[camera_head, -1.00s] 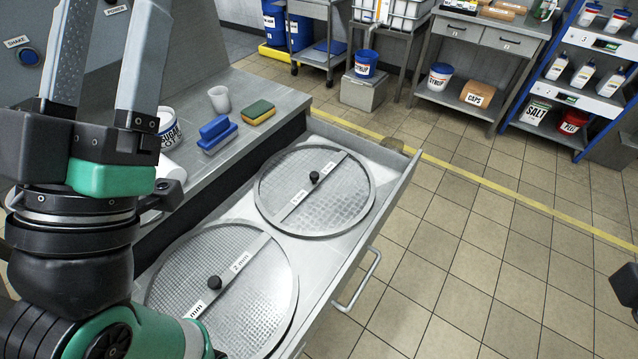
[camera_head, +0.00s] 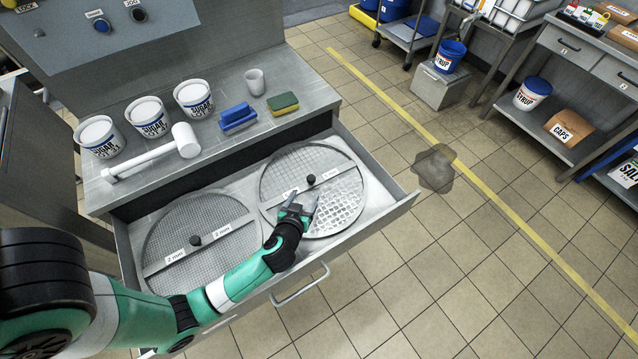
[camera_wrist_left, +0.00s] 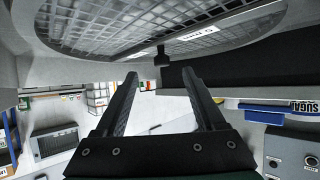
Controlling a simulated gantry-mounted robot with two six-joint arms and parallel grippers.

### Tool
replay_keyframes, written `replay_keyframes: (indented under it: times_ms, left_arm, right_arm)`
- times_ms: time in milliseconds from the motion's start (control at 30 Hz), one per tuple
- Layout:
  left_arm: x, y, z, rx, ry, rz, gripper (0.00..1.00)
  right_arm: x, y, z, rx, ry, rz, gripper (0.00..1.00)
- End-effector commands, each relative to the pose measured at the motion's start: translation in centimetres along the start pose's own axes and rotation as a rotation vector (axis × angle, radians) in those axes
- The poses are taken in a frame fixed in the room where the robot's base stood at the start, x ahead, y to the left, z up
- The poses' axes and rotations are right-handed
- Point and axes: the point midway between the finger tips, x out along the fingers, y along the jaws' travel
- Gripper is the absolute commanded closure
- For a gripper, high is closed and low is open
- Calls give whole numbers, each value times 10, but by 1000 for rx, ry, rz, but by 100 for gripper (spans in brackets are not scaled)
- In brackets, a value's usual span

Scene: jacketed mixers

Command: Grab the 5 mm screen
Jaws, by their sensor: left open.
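The 5 mm screen (camera_head: 343,205) is a round metal mesh disc with a labelled crossbar and a small black centre knob (camera_head: 311,179). It lies in the right part of the open drawer. In the left wrist view the screen (camera_wrist_left: 95,25) fills the top, its label reads 5 mm, and its knob (camera_wrist_left: 162,57) shows near the gap between the fingers. My left gripper (camera_head: 301,201) is open and empty, over the near part of this screen, short of the knob. It also shows in the left wrist view (camera_wrist_left: 160,78). My right gripper is out of view.
A 2 mm screen (camera_head: 198,220) lies left in the same drawer (camera_head: 393,212). On the counter stand several sugar tubs (camera_head: 148,117), a white mallet (camera_head: 155,152), a blue brush (camera_head: 237,117), a sponge (camera_head: 283,103) and a cup (camera_head: 255,82). A dark puddle (camera_head: 435,168) marks the floor.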

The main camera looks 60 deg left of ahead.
Motion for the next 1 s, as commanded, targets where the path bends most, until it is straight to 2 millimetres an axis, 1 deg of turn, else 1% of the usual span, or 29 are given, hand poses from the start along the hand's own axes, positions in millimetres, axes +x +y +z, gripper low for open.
replay_keyframes:
  times_ms: [33,133,200,367,433,600,700,933,967,1000]
  left_arm:
    - [13,0,2,-4,1,-3,29]
    - [30,0,1,-2,1,-2,29]
    - [37,0,0,-2,0,0,29]
    - [40,0,-1,-1,1,1,29]
    - [46,0,-2,-1,1,1,29]
    - [77,-4,-5,-2,2,0,29]
    - [88,-4,-6,-2,1,1,29]
    - [91,-3,-7,0,1,3,29]
    - [90,-3,-7,0,1,3,30]
    - [90,-3,-7,0,1,3,38]
  right_arm:
    - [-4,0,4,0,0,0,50]
    - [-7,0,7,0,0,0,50]
    - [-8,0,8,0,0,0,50]
    - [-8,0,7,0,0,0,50]
    - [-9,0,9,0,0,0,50]
    - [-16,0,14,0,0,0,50]
    - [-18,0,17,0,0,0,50]
    - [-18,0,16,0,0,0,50]
    - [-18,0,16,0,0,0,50]
    - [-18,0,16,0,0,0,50]
